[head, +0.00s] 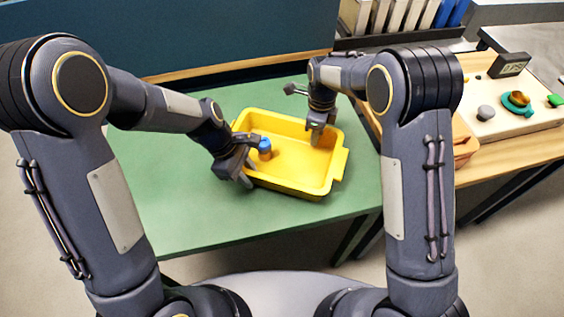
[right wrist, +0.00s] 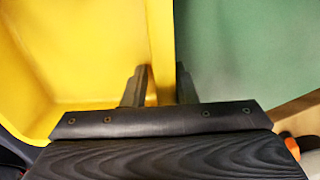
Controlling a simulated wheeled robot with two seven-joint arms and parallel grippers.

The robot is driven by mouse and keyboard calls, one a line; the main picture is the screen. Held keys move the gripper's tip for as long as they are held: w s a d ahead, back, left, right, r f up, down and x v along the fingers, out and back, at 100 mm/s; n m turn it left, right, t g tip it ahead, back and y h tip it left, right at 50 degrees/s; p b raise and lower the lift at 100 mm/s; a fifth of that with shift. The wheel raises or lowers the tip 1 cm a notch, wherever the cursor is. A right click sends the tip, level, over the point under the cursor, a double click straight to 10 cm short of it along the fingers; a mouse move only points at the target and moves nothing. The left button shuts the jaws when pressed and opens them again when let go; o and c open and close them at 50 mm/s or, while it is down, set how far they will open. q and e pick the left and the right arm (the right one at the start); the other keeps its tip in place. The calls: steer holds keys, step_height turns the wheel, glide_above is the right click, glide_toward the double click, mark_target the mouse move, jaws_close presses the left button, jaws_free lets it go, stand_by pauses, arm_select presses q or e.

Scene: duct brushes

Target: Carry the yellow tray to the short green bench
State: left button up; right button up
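The yellow tray (head: 318,188) is on or just above a green-topped bench (head: 165,195) in the head view, near its right end; any gap below is hard to see. A blue-topped object (head: 264,146) is in the tray, by its left side.
The green top is clear left of the tray.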

steer(key=shift+r, duration=0.15)
arm_select(q)
steer(key=v, duration=1.2)
arm_select(e)
step_height(320, 180, up, 12)
steer(key=shift+w, duration=0.25)
steer(key=shift+d, duration=0.1)
